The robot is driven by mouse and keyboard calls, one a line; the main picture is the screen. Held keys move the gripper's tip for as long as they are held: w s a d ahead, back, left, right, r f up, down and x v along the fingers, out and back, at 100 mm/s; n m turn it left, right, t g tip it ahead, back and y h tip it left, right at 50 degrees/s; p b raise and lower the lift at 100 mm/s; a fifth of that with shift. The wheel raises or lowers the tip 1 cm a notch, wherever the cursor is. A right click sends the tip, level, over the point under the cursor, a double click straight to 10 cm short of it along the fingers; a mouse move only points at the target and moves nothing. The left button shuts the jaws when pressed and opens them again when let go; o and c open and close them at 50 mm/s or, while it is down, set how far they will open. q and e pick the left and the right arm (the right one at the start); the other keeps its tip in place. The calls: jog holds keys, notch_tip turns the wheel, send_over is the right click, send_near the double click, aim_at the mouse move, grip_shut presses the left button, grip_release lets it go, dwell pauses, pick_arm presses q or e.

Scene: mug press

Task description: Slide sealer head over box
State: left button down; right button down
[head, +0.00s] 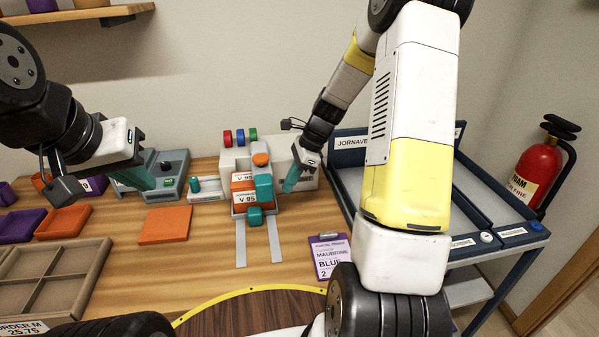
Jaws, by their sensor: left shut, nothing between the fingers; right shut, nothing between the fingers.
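A grey and white machine (232,157), which looks like the sealer, stands at the back middle of the wooden table. At its front are an orange knob (261,159), teal parts (264,188) and an orange piece with a "V 95" label (243,186). I cannot tell clearly which part is the head and which is the box. Two grey rails (241,243) run forward from it. My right gripper (291,182) is shut and empty, just right of the teal part. I cannot tell whether they touch. My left gripper (138,180) is shut and empty beside a grey device.
The grey device (172,165) with a dial stands left of the machine. An orange plate (165,225), orange and purple trays (62,222) and a cardboard divider tray (55,275) lie left. A purple clipboard (329,257) lies right of the rails. A blue cart (515,235) stands right.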

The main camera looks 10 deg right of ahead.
notch_tip(320, 180, up, 9)
jog(key=d, duration=0.1)
dwell(0.8)
jog(key=shift+s+r, duration=0.1)
jog(key=s+r+n+t+h, duration=0.1)
jog(key=s+r+n+t, duration=0.1)
jog(key=s+r+n, duration=0.2)
jog(key=s+r+n+t+h, duration=0.1)
jog(key=s+r+n, duration=0.3)
jog(key=s+n, duration=0.5)
jog(key=s+r+n+t+h, duration=0.1)
jog(key=s+r+n+t, duration=0.2)
jog(key=s+n, duration=0.3)
jog(key=s+r, duration=0.1)
jog(key=s, duration=0.1)
jog(key=shift+s+a+r, duration=0.35)
jog(key=shift+s+r, duration=0.05)
